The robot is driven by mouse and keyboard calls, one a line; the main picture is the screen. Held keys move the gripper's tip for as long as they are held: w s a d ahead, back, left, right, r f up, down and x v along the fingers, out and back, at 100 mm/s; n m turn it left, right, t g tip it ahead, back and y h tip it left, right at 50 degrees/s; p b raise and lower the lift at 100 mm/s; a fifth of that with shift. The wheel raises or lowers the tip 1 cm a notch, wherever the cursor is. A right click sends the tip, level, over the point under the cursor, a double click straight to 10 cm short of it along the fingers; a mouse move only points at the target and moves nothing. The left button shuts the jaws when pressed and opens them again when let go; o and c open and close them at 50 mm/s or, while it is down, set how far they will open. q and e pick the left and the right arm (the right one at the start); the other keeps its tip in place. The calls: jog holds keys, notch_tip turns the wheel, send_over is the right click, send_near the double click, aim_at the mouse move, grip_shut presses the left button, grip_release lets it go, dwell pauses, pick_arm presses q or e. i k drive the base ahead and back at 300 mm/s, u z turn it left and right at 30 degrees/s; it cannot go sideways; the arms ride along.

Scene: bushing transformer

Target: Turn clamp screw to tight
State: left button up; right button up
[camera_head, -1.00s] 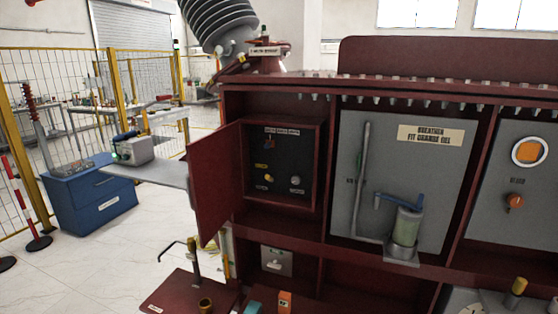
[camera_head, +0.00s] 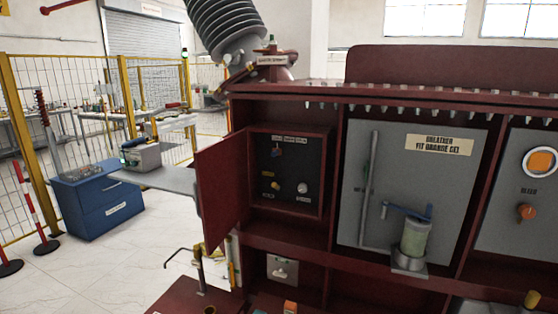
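No part that I can clearly tell as the clamp screw shows. On the dark red transformer cabinet (camera_head: 300,232), a breather with a green cylinder (camera_head: 414,240) stands on a grey bracket at the grey panel (camera_head: 458,200). A blue bar (camera_head: 400,211) crosses at its top; whether this belongs to a clamp I cannot tell. A grey pipe (camera_head: 369,190) runs down beside it. An open door (camera_head: 221,190) leaves a black control panel (camera_head: 289,168) with small knobs uncovered. Neither of my grippers is in view.
A ribbed grey bushing (camera_head: 222,28) leans above the cabinet's left end. A blue drawer cabinet (camera_head: 100,205) and a grey shelf (camera_head: 155,179) stand at left, near a yellow-framed mesh fence (camera_head: 129,85). The pale floor (camera_head: 110,262) at lower left is largely free.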

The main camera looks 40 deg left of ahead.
aim_at(302, 187)
jog(key=z, duration=1)
jog(key=k, duration=1.3)
jog(key=z, duration=1.05)
jog(key=i, duration=0.75)
jog(key=u, duration=0.5)
jog(key=i, duration=1.05)
jog(key=u, duration=1.3)
jog(key=i, duration=0.7)
jog(key=u, duration=0.7)
